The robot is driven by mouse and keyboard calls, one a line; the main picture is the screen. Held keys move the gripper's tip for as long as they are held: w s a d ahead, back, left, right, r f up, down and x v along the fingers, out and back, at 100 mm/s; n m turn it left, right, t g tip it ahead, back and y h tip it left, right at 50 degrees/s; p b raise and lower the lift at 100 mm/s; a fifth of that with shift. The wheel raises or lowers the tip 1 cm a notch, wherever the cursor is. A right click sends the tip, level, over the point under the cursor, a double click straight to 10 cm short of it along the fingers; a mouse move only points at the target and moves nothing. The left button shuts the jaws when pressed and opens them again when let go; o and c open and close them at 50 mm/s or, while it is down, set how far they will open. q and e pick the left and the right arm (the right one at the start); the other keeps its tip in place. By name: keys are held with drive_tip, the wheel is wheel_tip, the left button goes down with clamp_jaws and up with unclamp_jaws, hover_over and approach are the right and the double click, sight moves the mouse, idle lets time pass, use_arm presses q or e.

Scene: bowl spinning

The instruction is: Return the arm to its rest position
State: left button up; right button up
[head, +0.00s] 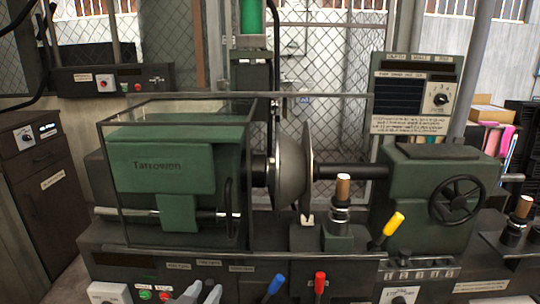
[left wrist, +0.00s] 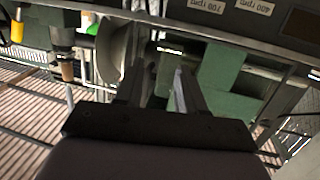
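My left gripper (head: 202,291) shows at the bottom edge of the head view, in front of the machine's control panel. In the left wrist view its two dark fingers (left wrist: 161,72) stand apart with nothing between them, so it is open and empty. Behind it is a green spinning lathe with a headstock marked "Tarrowen" (head: 158,165). A grey metal bowl form (head: 288,172) sits on the lathe's axis, and it also shows in the left wrist view (left wrist: 114,52). My right gripper is in neither view.
Blue (head: 273,287), red (head: 319,284) and yellow-tipped (head: 393,225) levers stick up along the machine front. A green start button (head: 145,295) and a dial are beside my gripper. A clear guard (head: 110,190) surrounds the headstock. The tailstock (head: 430,200) stands at right.

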use_arm(q)
drive_tip(key=s+a+f+g, duration=0.2)
drive_tip(key=s+f, duration=0.6)
drive_tip(key=s, duration=0.3)
drive_tip(key=s+a+f+g, duration=0.3)
drive_tip(key=s+f, duration=0.5)
drive_tip(key=s, duration=0.4)
drive_tip(key=shift+a+f+y, duration=0.15)
drive_tip(key=shift+f+y, duration=0.25)
